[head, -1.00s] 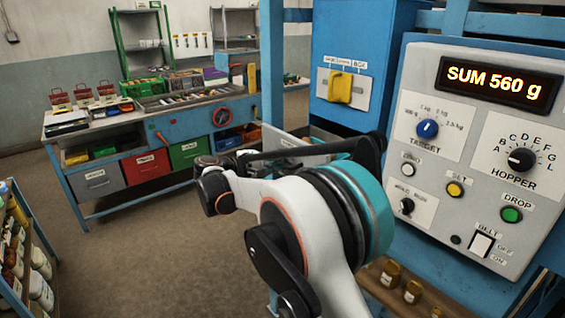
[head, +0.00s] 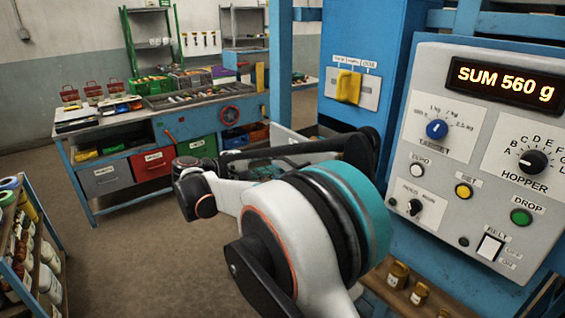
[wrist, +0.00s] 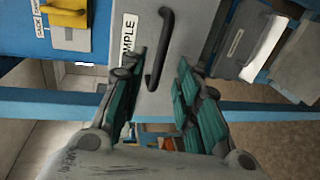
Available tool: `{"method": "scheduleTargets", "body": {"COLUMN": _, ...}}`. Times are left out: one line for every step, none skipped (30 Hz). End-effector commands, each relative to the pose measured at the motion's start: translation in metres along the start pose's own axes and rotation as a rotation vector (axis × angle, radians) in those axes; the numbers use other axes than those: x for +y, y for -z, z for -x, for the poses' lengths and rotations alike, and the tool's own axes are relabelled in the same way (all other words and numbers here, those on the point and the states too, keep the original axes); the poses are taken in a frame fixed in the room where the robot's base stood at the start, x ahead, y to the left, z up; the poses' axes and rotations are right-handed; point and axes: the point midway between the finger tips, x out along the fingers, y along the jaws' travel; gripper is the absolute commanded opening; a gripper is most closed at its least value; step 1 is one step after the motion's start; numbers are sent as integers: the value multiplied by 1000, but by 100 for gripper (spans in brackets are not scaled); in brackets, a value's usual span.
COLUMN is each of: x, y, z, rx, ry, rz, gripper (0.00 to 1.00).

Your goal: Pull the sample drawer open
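The sample drawer's grey front (wrist: 190,35) faces the wrist camera, with a white label whose visible letters end in "MPLE". A dark bar handle (wrist: 160,50) stands out from it, slightly slanted in the picture. My gripper (wrist: 161,70) is open, its teal-padded fingers on either side of the handle's lower part. Gaps show between the handle and both fingers; I cannot tell how deep the handle sits between them. In the head view my arm hides the gripper, and I cannot make out the drawer there.
A yellow lever (head: 348,87) on a white plate is on the blue machine; it also shows in the wrist view (wrist: 66,14). The control panel (head: 470,130) reads "SUM 560 g". Small jars (head: 398,274) stand below it. A workbench (head: 185,125) stands behind, with open floor before it.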

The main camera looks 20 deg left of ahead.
Motion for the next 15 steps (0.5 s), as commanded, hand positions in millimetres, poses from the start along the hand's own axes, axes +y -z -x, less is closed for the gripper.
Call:
{"method": "scheduleTargets", "body": {"x": 0, "y": 1, "z": 11, "rx": 3, "ry": 0, "rz": 0, "gripper": 30}}
{"method": "scheduleTargets", "body": {"x": 0, "y": 1, "z": 15, "rx": 3, "ry": 0, "rz": 0, "gripper": 30}}
{"method": "scheduleTargets", "body": {"x": 0, "y": 1, "z": 22, "rx": 2, "ry": 0, "rz": 0, "gripper": 30}}
{"method": "scheduleTargets", "body": {"x": 0, "y": 1, "z": 26, "rx": 2, "ry": 0, "rz": 0, "gripper": 30}}
{"method": "scheduleTargets", "body": {"x": 0, "y": 1, "z": 30, "rx": 2, "ry": 0, "rz": 0, "gripper": 30}}
{"method": "scheduleTargets", "body": {"x": 0, "y": 1, "z": 34, "rx": 2, "ry": 0, "rz": -1, "gripper": 30}}
{"method": "scheduleTargets", "body": {"x": 0, "y": 1, "z": 37, "rx": 2, "ry": 0, "rz": -1, "gripper": 30}}
{"method": "scheduleTargets", "body": {"x": 0, "y": 1, "z": 39, "rx": 1, "ry": 0, "rz": -1, "gripper": 30}}
{"method": "scheduleTargets", "body": {"x": 0, "y": 1, "z": 42, "rx": 1, "ry": 0, "rz": -1, "gripper": 30}}
{"method": "scheduleTargets", "body": {"x": 0, "y": 0, "z": 43, "rx": 1, "ry": 0, "rz": -1, "gripper": 30}}
{"method": "scheduleTargets", "body": {"x": 0, "y": 0, "z": 44, "rx": 0, "ry": 0, "rz": -1, "gripper": 30}}
{"method": "scheduleTargets", "body": {"x": 0, "y": 0, "z": 45, "rx": 0, "ry": 0, "rz": -1, "gripper": 30}}
{"method": "scheduleTargets", "body": {"x": 0, "y": 0, "z": 46, "rx": 0, "ry": 0, "rz": -1, "gripper": 30}}
{"method": "scheduleTargets", "body": {"x": 0, "y": 0, "z": 46, "rx": 0, "ry": 0, "rz": -1, "gripper": 30}}
{"method": "scheduleTargets", "body": {"x": 0, "y": 0, "z": 46, "rx": 0, "ry": 0, "rz": -1, "gripper": 30}}
